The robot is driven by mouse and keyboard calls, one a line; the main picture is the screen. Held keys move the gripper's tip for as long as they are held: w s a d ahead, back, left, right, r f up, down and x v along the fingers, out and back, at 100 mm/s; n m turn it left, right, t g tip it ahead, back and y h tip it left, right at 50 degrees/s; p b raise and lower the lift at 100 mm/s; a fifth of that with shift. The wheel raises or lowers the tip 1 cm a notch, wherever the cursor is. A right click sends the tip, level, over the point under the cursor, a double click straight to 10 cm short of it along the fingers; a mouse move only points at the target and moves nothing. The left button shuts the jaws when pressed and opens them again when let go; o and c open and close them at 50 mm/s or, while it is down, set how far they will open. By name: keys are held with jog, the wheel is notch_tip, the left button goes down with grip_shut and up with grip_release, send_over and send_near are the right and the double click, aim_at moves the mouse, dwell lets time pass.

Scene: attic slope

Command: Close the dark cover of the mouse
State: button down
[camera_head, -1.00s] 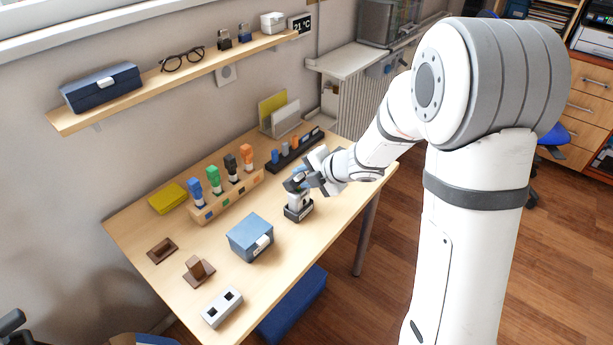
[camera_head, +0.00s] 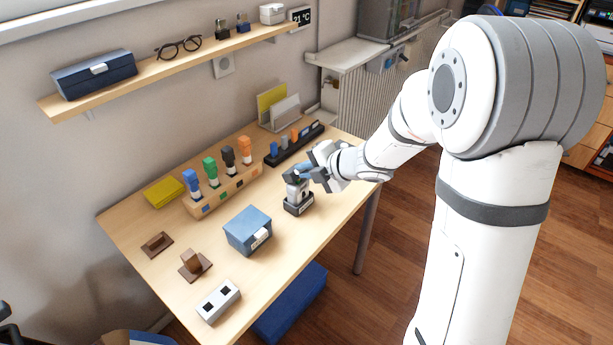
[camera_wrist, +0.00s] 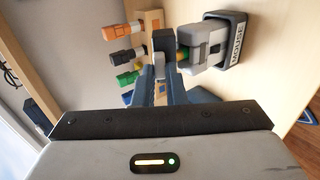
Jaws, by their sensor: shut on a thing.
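The mouse (camera_head: 297,193) is a small pale grey-white body in a dark base near the table's right edge. In the wrist view the mouse (camera_wrist: 205,42) sits at upper right, in its base with a label reading MOUSE. The dark cover (camera_wrist: 163,41) stands out from the mouse's near end, raised rather than flush. My gripper (camera_head: 302,174) is at the top of the mouse in the head view. In the wrist view my gripper (camera_wrist: 172,70) has its bluish fingers close together on the dark cover. The exact contact is partly hidden by the fingers.
A black rack (camera_head: 294,145) stands close behind my gripper. A blue box (camera_head: 248,231) lies left of the mouse. Brown pieces (camera_head: 194,265) and a white two-hole block (camera_head: 218,301) stand at front left.

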jog(key=f+t+y+b, duration=0.1)
jog(key=b, duration=0.5)
jog(key=s+d+f+t+y+b, duration=0.1)
jog(key=y+b, duration=0.1)
jog(key=b, duration=0.3)
jog(key=f+t+y+b, duration=0.1)
jog(key=f+b, duration=0.1)
jog(key=b, duration=0.4)
jog(key=shift+s+d+t+b, duration=0.15)
jog(key=shift+d+t+b, duration=0.15)
jog(key=shift+d, duration=0.05)
jog(key=y+b, duration=0.1)
jog(key=b, duration=0.1)
jog(key=shift+f+t+b, duration=0.1)
jog(key=shift+t+b, duration=0.2)
jog(key=shift+b, duration=0.05)
jog(key=shift+r, duration=0.25)
jog(key=c, duration=1.5)
grip_release()
jog(key=shift+o, duration=0.2)
jog(key=shift+d, duration=0.1)
jog(key=p, duration=0.2)
send_near(298, 178)
jog(key=shift+s+d+f, duration=0.15)
jog(key=shift+d, duration=0.45)
jog(key=shift+s+d+f, duration=0.1)
jog(key=shift+s+d, duration=0.1)
jog(key=shift+d, duration=0.4)
